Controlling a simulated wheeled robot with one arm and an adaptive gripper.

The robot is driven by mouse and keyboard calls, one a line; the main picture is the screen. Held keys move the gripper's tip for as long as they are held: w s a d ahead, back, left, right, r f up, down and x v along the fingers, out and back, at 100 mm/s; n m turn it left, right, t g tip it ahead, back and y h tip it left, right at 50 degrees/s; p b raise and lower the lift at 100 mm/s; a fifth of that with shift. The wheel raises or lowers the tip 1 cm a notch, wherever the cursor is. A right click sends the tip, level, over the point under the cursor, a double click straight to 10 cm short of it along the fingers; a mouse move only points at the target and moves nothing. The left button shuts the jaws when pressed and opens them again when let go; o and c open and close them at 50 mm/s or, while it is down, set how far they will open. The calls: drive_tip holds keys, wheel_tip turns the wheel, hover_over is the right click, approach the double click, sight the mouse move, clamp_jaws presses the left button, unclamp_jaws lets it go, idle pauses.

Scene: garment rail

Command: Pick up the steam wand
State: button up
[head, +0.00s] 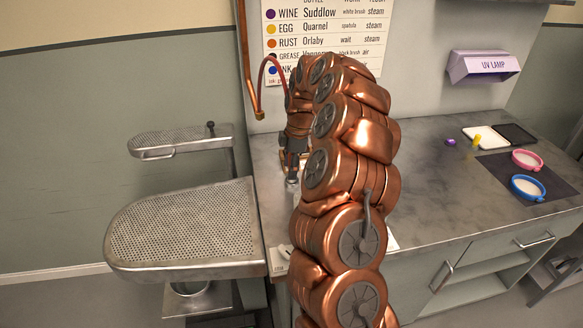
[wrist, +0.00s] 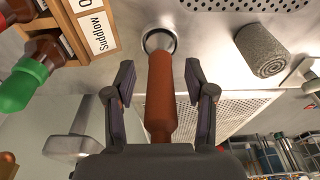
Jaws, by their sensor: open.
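What looks like the steam wand shows in the wrist view as a rust-brown handle (wrist: 161,100) with a round pale metal end (wrist: 158,40). My gripper (wrist: 160,74) is open, with one finger on each side of the handle and visible gaps between. In the head view my gripper (head: 291,168) points down at the left end of the counter, partly behind my copper arm. The wand cannot be made out clearly there. A reddish hose (head: 268,66) curves from a copper pipe (head: 249,60) on the wall towards my arm.
The wrist view shows a wooden bottle rack (wrist: 88,22) labelled Suddlow at left and a grey roll (wrist: 264,50) at right. Perforated pressing boards (head: 190,228) stand left of the counter (head: 440,190). Blue (head: 528,187) and pink rings lie far right.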

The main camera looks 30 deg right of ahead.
drive_tip(key=shift+c, duration=0.2)
clamp_jaws()
drive_tip(key=shift+r, duration=0.2)
drive_tip(key=shift+r+b, duration=0.85)
drive_tip(key=shift+r, duration=0.8)
drive_tip(key=shift+s+d+b, duration=0.2)
drive_tip(key=shift+s+b, duration=0.1)
drive_tip(key=shift+s, duration=0.9)
drive_tip(key=s+d+r+b, duration=0.1)
drive_tip(key=s+d+b, duration=0.1)
drive_tip(key=s, duration=1.1)
drive_tip(key=shift+s+r+b, duration=0.2)
drive_tip(key=shift+b, duration=0.6)
drive_tip(key=shift+r, duration=0.15)
